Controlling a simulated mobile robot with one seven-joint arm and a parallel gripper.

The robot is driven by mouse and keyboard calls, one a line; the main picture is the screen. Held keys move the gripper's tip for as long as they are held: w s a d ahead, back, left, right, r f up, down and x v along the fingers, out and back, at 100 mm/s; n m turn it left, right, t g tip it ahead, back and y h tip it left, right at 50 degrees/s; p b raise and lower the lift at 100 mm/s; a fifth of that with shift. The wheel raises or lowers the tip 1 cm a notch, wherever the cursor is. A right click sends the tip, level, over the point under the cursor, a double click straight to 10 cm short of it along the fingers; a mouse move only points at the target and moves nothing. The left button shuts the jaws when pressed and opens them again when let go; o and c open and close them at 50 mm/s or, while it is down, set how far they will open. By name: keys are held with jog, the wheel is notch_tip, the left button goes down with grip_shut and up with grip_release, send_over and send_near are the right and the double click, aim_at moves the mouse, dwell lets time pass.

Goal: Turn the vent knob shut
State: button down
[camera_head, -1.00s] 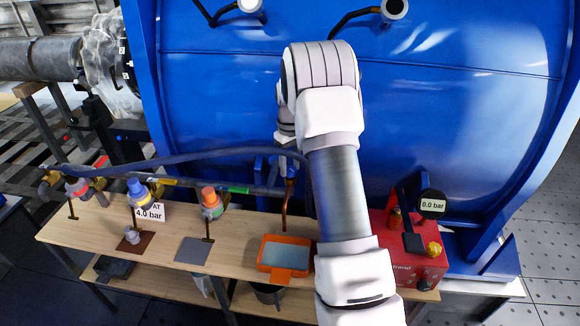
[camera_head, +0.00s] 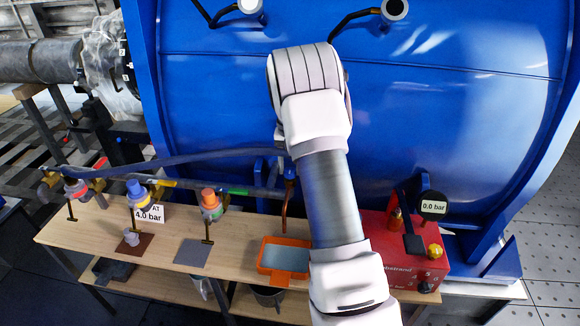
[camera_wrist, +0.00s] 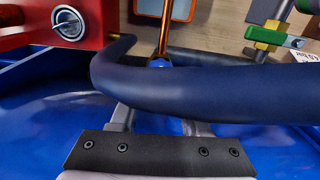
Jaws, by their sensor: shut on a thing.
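My gripper (camera_wrist: 160,122) reaches under a thick dark blue hose (camera_wrist: 190,92) in the wrist view. Its two fingers stand apart and their tips are hidden behind the hose. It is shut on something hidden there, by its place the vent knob. A blue fitting (camera_wrist: 159,62) with a copper pipe (camera_wrist: 165,32) shows just beyond the hose, in line between the fingers. In the head view the copper pipe (camera_head: 285,212) hangs down towards an orange tray (camera_head: 262,257).
A red pump box (camera_head: 372,268) with a gauge reading 0.0 bar (camera_head: 433,206) stands to the right. Several valves, one with an orange cap (camera_head: 209,196), line the pipe at left. The blue tank (camera_head: 450,120) fills the back.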

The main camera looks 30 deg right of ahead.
jog(key=shift+m, duration=0.3)
dwell(0.4)
jog(key=shift+c, duration=1.9)
grip_release()
jog(key=shift+r, duration=0.1)
notch_tip(320, 180, up, 17)
jog(key=shift+r, duration=0.15)
